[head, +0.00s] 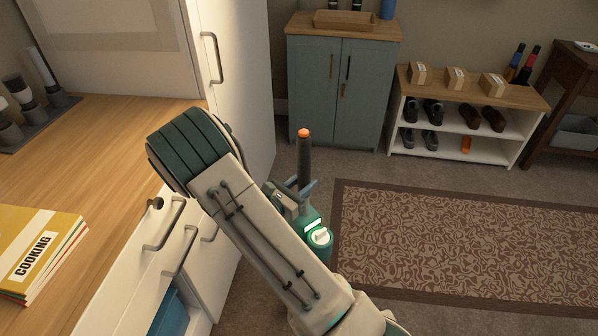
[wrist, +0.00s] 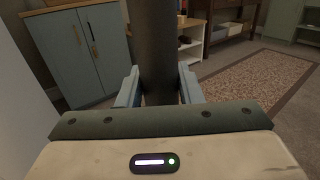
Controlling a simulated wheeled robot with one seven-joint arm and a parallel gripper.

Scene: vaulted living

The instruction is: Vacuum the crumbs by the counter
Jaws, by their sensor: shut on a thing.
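My gripper (head: 305,188) is shut on a dark upright stick with an orange top, which looks like the vacuum's handle (head: 304,158). In the wrist view, the dark shaft (wrist: 158,50) stands between the two blue-grey fingers of my gripper (wrist: 160,90). The lower part of the vacuum is hidden behind my arm and gripper. The wooden counter (head: 120,130) is on the left, with white drawers below it. I see no crumbs; the floor close to the counter is largely covered by my arm.
A blue-grey cabinet (head: 342,95) stands at the back, and it also shows in the wrist view (wrist: 75,60). A shoe rack (head: 402,92) with boxes and shoes is right of it. A patterned rug (head: 460,240) covers the right floor. Cookbooks (head: 38,250) lie on the counter. Bare carpet lies before the cabinet.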

